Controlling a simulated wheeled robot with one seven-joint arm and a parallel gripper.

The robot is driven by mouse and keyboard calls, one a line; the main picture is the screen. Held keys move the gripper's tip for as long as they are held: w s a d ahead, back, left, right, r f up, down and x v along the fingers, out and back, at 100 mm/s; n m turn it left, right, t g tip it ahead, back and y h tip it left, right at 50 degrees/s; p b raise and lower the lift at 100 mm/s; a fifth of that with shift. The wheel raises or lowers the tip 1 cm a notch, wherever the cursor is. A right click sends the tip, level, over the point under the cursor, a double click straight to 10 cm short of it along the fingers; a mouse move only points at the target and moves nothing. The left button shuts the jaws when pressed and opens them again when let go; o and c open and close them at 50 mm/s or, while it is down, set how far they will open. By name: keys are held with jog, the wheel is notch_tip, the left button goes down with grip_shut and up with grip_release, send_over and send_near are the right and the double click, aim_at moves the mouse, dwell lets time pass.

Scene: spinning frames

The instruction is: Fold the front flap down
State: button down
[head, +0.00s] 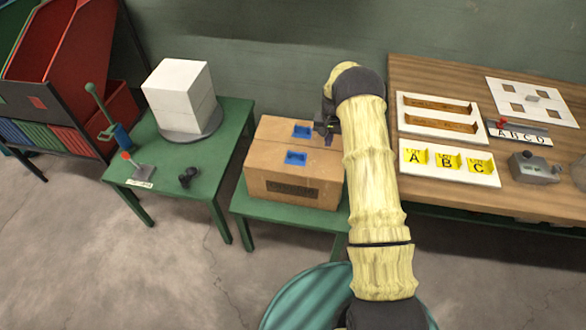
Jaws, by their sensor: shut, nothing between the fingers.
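A brown cardboard box (265,180) stands on a low green table, with a dark printed patch on its front face. Its top looks flat at this size, with one blue patch (302,131) toward the back and another blue patch (295,158) toward the front. The front patch seems to lie on the front flap (272,153), which looks about level. My gripper (321,129) is shut and empty, over or at the right rear part of the box top. I cannot tell if it touches the cardboard. My arm hides the box's right edge.
A left green table (215,150) bears a white block (180,95) on a grey disc (190,130), a blue-green lever and small dark parts. A wooden table (430,80) at right holds white trays, yellow A, B, C holders and a grey device. The wall is close behind.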

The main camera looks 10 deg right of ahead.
jog(key=shift+r+p, duration=0.9)
jog(key=shift+r, duration=1)
jog(key=s+a+r+n+t+p, duration=0.1)
jog(key=s+a+r, duration=0.1)
jog(key=s+r, duration=0.6)
jog(key=s+a+r+n+p, duration=0.15)
jog(key=s+r, duration=0.35)
jog(key=r, duration=0.5)
jog(key=s+a+r, duration=0.1)
jog(key=s+r, duration=0.2)
jog(key=s, duration=0.7)
jog(key=s+a+r+n+t+p, duration=0.1)
jog(key=s+r, duration=0.3)
jog(key=s, duration=0.5)
jog(key=shift+s+a+t+p, duration=0.25)
jog(key=shift+s+t+p, duration=0.05)
jog(key=shift+s, duration=0.1)
